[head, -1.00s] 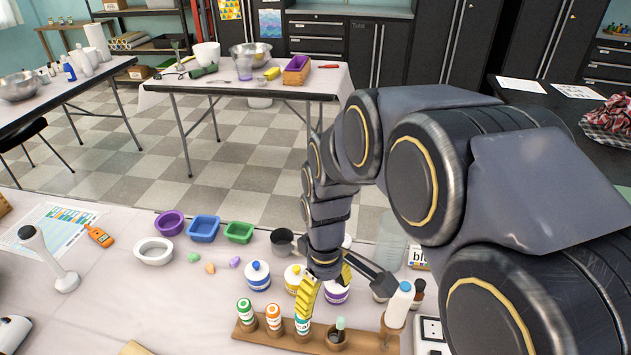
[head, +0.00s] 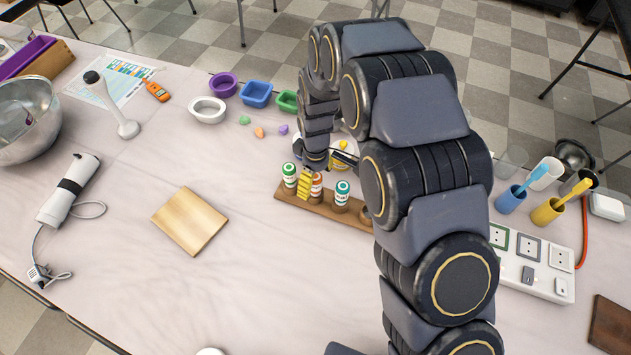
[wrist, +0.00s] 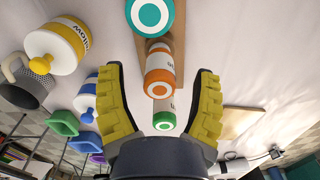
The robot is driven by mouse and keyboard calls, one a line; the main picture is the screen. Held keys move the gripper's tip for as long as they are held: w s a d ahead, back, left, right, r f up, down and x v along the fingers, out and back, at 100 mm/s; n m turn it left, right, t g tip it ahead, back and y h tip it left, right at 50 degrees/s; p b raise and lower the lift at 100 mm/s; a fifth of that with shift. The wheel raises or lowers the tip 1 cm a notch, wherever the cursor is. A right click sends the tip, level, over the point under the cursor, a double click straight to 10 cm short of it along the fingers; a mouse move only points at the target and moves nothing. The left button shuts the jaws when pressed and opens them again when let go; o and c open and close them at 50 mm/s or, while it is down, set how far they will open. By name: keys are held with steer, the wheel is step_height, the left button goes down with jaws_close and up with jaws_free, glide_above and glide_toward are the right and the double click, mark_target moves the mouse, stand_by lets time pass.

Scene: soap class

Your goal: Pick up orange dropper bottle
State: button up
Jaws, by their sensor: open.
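The orange dropper bottle (head: 317,188), white with an orange cap ring, stands in a wooden rack (head: 325,209) between the green-capped bottle (head: 289,172) and the teal-capped bottle (head: 342,190). In the wrist view the orange bottle (wrist: 160,82) is between the two yellow fingers of my open gripper (wrist: 163,100), with a gap on each side. The green bottle (wrist: 164,121) is nearer the palm and the teal one (wrist: 150,14) is at the top edge. In the head view one yellow finger of my gripper (head: 308,178) partly hides the orange bottle; the other is mostly hidden.
A yellow-labelled jar (wrist: 62,40) and a blue-labelled jar (wrist: 88,97) stand left of the fingers in the wrist view. Small purple (head: 223,83), blue (head: 256,92) and green (head: 287,100) trays sit behind. A wooden board (head: 190,220) lies left of the rack, with clear table around it.

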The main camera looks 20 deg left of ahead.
steer(key=shift+f, duration=0.9)
steer(key=c, duration=1.1)
